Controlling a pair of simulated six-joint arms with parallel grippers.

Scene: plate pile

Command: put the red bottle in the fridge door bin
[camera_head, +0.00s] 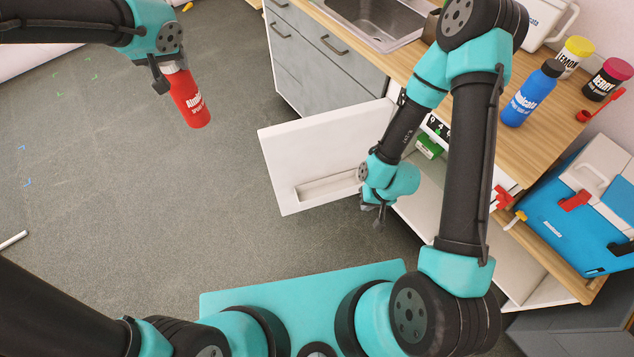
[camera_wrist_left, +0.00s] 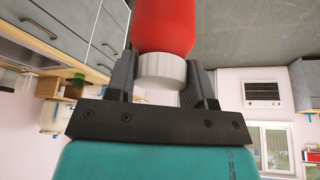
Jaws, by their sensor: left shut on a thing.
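The red bottle (camera_head: 187,97) with white lettering hangs in my left gripper (camera_head: 168,74) at the upper left of the head view, above the grey floor. In the left wrist view the bottle (camera_wrist_left: 164,25) and its white cap (camera_wrist_left: 162,70) sit between the two dark fingers, which are shut on it. The white fridge door (camera_head: 290,150) stands open in the middle, with a shallow door bin (camera_head: 325,187) low on its inner face. My right gripper (camera_head: 374,208) is beside the door's right part, near the fridge opening, apparently empty; its finger gap is unclear.
A wooden counter (camera_head: 480,130) on the right bears a blue bottle (camera_head: 532,95), a yellow-lidded jar (camera_head: 573,56) and a dark jar (camera_head: 607,80). A blue cooler (camera_head: 580,205) stands at far right. Grey drawers (camera_head: 310,60) are behind the door. Floor left of the door is clear.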

